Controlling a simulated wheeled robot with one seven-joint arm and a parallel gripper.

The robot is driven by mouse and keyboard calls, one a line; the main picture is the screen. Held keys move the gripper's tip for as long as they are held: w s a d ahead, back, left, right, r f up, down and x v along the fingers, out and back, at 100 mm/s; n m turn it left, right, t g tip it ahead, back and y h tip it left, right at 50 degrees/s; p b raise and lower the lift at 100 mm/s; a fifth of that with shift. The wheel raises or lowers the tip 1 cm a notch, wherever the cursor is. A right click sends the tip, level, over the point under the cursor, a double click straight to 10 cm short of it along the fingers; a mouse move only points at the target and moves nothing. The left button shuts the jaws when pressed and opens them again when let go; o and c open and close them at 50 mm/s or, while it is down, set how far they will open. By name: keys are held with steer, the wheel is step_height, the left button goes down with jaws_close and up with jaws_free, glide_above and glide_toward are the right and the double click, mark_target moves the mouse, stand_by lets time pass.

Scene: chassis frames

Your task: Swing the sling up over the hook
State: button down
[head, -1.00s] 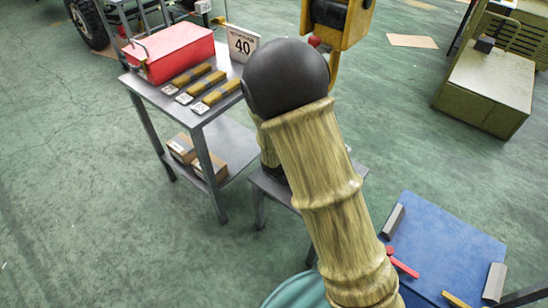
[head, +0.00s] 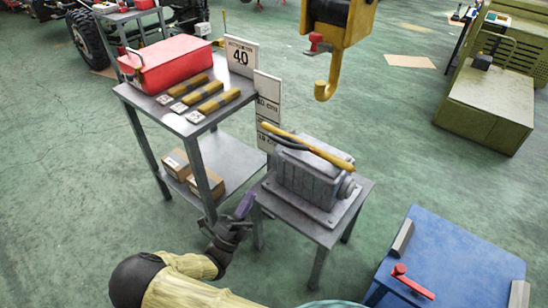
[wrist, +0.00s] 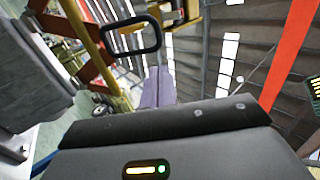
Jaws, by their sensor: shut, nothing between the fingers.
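The sling (head: 322,152) is a yellow strap with a dark loop, lying across the top of a grey gearbox-like block (head: 312,180). The yellow hook (head: 327,82) hangs from its hoist block above and behind it, with nothing visible on it. My gripper (head: 245,205) is dark with purple fingers, shut and empty, to the left of the grey block and apart from the sling. In the wrist view the gripper (wrist: 158,88) points up towards the roof. A dark rounded loop (wrist: 130,53) shows beyond the fingers; it may be the sling's loop.
The block sits on a small metal table (head: 318,232). A blue bench (head: 450,260) is at the lower right. Green floor lies open at left.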

steer(key=shift+d, duration=0.1)
steer(key=x, duration=1.4)
steer(key=shift+p, duration=0.45)
steer(key=shift+w, duration=0.1)
